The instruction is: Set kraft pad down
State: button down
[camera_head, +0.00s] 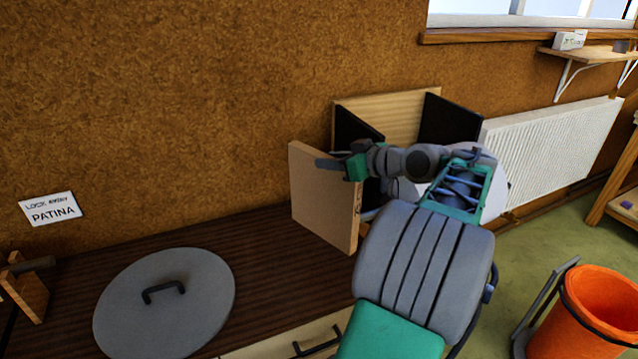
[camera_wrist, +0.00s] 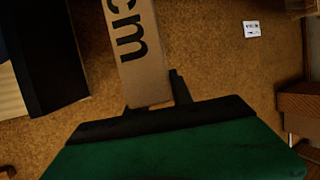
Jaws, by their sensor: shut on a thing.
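The kraft pad (camera_head: 322,205) is a tan, upright slab near the right end of the dark worktop in the head view. In the wrist view the kraft pad (camera_wrist: 138,55) shows its narrow side with dark "cm" lettering, its near end between my fingers. My gripper (camera_head: 328,163) is shut on the pad near its upper part; its fingers also show in the wrist view (camera_wrist: 152,100). The pad's lower edge is close to the worktop; I cannot tell whether it touches.
Behind the pad stand black panels (camera_head: 451,119) and a pale wooden board (camera_head: 393,105) against the cork wall. A grey round lid (camera_head: 165,305) with a black handle lies on the worktop (camera_head: 256,235), with bare surface between it and the pad. An orange bucket (camera_head: 597,315) stands at lower right.

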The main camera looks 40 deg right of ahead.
jog(key=w+d+f+p, duration=0.1)
jog(key=w+d+f, duration=0.1)
jog(key=w+f, duration=0.3)
jog(key=shift+w+f, duration=0.2)
jog(key=shift+f, duration=1.95)
jog(key=c, duration=1.6)
grip_release()
jog(key=shift+f, duration=0.2)
jog(key=o, duration=0.5)
jog(key=shift+r, duration=0.15)
jog(key=b+v, duration=0.1)
jog(key=v, duration=1.1)
jog(key=shift+r, duration=0.1)
